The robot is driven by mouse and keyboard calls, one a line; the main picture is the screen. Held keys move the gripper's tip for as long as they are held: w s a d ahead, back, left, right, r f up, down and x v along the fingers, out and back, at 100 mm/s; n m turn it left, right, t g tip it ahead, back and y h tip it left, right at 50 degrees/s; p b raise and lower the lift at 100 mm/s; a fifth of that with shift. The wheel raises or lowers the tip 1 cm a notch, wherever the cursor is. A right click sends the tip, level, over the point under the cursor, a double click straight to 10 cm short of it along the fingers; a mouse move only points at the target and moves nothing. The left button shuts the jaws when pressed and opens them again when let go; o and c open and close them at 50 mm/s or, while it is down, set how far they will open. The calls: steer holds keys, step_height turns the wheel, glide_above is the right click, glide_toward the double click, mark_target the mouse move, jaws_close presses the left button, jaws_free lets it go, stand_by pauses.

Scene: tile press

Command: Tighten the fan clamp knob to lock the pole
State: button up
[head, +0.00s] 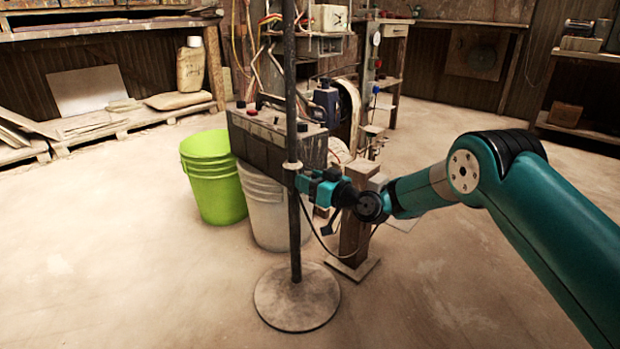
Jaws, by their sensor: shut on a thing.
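The dark fan pole (290,95) stands upright in the middle of the head view on a round, dusty base (297,297). A pale clamp collar (291,166) sits around the pole at about mid-height. My gripper (303,183) reaches in from the right and is at the pole, just below and beside the collar. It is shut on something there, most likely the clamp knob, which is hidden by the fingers. The fan head is out of view above.
A lime green bucket (213,178) and a white bucket (266,208) stand close behind the pole. A press machine (275,125) and a wooden post (353,230) are behind my gripper. The floor in front and at left is clear.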

steer(key=m+p, duration=0.2)
steer(key=m, duration=0.3)
steer(key=shift+r+m+p, duration=0.1)
steer(key=shift+m+p, duration=0.2)
steer(key=shift+p, duration=0.05)
steer(key=m+p, duration=0.2)
steer(key=m, duration=0.3)
steer(key=m+p, duration=0.1)
steer(key=m, duration=0.4)
steer(key=shift+m+p, duration=0.3)
steer(key=shift+m, duration=0.1)
steer(key=m+p, duration=0.1)
steer(key=m, duration=0.4)
steer(key=shift+m, duration=0.3)
steer(key=o, duration=0.9)
steer(key=shift+o, duration=0.2)
